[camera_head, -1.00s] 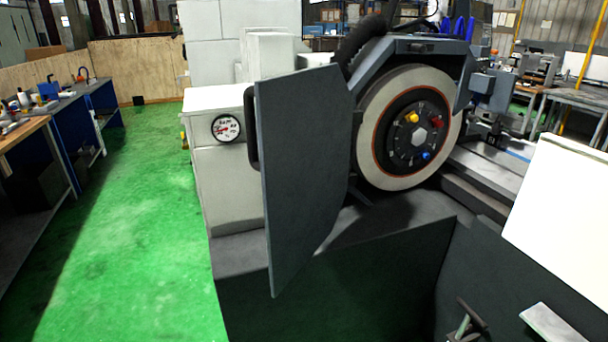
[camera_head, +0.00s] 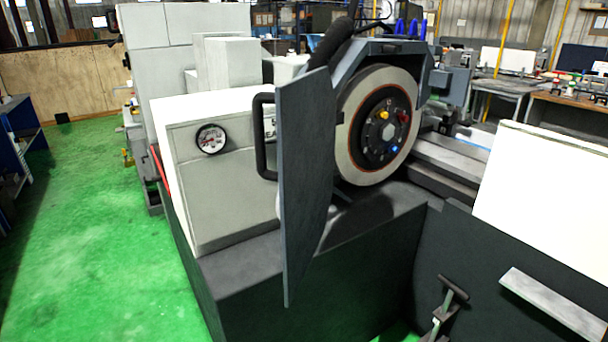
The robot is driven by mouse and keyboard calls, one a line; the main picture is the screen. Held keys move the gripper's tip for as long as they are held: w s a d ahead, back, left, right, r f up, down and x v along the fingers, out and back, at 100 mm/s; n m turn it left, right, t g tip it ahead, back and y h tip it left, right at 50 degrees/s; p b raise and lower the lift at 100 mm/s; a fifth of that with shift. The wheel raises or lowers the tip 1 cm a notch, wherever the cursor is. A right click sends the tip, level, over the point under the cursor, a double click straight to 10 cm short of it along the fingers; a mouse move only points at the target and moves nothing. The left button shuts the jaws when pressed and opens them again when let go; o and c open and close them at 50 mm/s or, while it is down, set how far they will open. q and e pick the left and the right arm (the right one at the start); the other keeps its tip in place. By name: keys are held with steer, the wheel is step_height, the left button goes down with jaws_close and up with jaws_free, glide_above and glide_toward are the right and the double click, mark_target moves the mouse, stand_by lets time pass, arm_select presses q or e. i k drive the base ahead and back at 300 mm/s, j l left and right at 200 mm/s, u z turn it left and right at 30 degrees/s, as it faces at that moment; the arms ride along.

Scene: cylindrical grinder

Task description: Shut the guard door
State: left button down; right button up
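The guard door (camera_head: 306,180) is a dark grey flat panel standing open, swung out from the wheel housing toward me and seen at a steep angle. Its black handle (camera_head: 263,140) is on the door's left face, away from the wheel. The grinding wheel (camera_head: 383,125) is exposed to the right of the door, under the dark guard housing (camera_head: 420,66).
The grinder's light cabinet with a round gauge (camera_head: 211,139) stands left of the door. Green floor (camera_head: 80,230) on the left is clear.

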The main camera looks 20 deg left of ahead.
mark_target(306, 104)
steer(key=j+z, duration=0.1)
steer(key=j, duration=0.3)
steer(key=i+j+z, duration=0.15)
steer(key=j, duration=0.3)
steer(key=i+j, duration=0.1)
steer(key=j, duration=0.2)
steer(key=i+j+z, duration=0.1)
steer(key=i+j, duration=0.15)
steer(key=j, duration=0.3)
